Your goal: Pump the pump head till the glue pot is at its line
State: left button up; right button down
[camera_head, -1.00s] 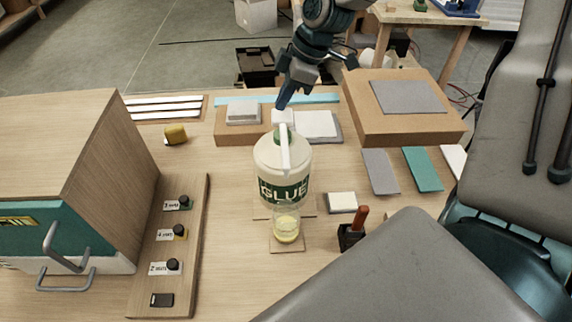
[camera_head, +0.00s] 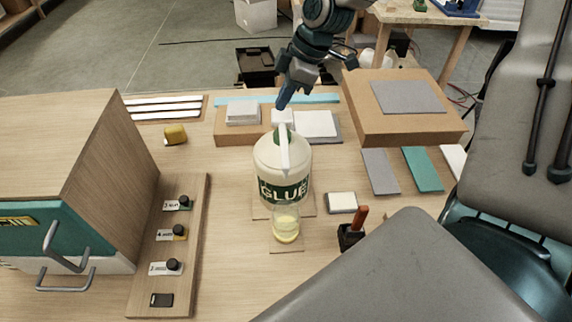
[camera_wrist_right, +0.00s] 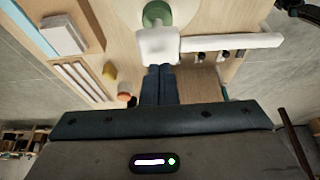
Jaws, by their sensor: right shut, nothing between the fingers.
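The glue bottle (camera_head: 268,158), cream with a green GLUE label, stands upright mid-table. Its white pump head (camera_head: 283,117) sits on a green collar (camera_wrist_right: 157,12), and the long spout (camera_head: 285,155) points toward the front. The clear glue pot (camera_head: 286,228) stands in front of the bottle with pale yellow glue in it; I cannot make out its line. My right gripper (camera_head: 281,104) is shut and empty, its fingertips at the pump head. In the right wrist view the shut fingers (camera_wrist_right: 160,69) meet the edge of the pump head (camera_wrist_right: 158,46); contact is unclear. My left gripper is not in view.
A board (camera_head: 190,225) with black knobs and a wooden cabinet (camera_head: 115,165) stand left. A yellow object (camera_head: 175,134) lies behind. A cardboard box (camera_head: 400,125) stands back right. A black holder (camera_head: 351,237) with a red-handled tool is front right.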

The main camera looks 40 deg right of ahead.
aim_at(283, 114)
jog(key=shift+f, duration=0.15)
dwell(0.4)
jog(key=shift+f+b, duration=2.1)
jog(key=shift+b, duration=0.1)
jog(key=shift+r, duration=0.15)
notch_tip(283, 114, up, 10)
jog(key=p, duration=0.7)
